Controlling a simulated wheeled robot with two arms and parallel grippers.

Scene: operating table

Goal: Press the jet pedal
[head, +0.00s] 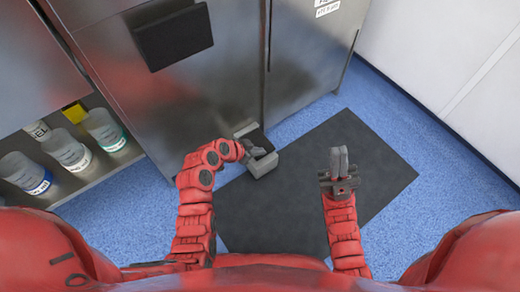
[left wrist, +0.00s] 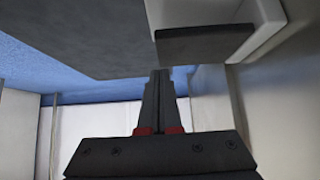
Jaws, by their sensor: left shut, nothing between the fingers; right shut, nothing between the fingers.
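The jet pedal (left wrist: 205,45) shows in the left wrist view as a dark flat plate set in a light grey housing (left wrist: 272,22). In the head view the housing (head: 264,166) sits on the floor at the foot of the steel cabinet. My left gripper (head: 253,148) is shut and empty, at the pedal, and partly covers it in the head view. In the left wrist view its fingertips (left wrist: 160,74) lie close beside the plate's edge; I cannot tell whether they touch. My right gripper (head: 339,158) is shut and empty over the dark mat, right of the pedal.
A dark mat (head: 290,215) lies on the blue floor (head: 455,165). The steel cabinet (head: 225,90) stands close behind the pedal. A low shelf at the left holds several canisters (head: 66,150). The floor to the right is clear up to the white wall (head: 435,50).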

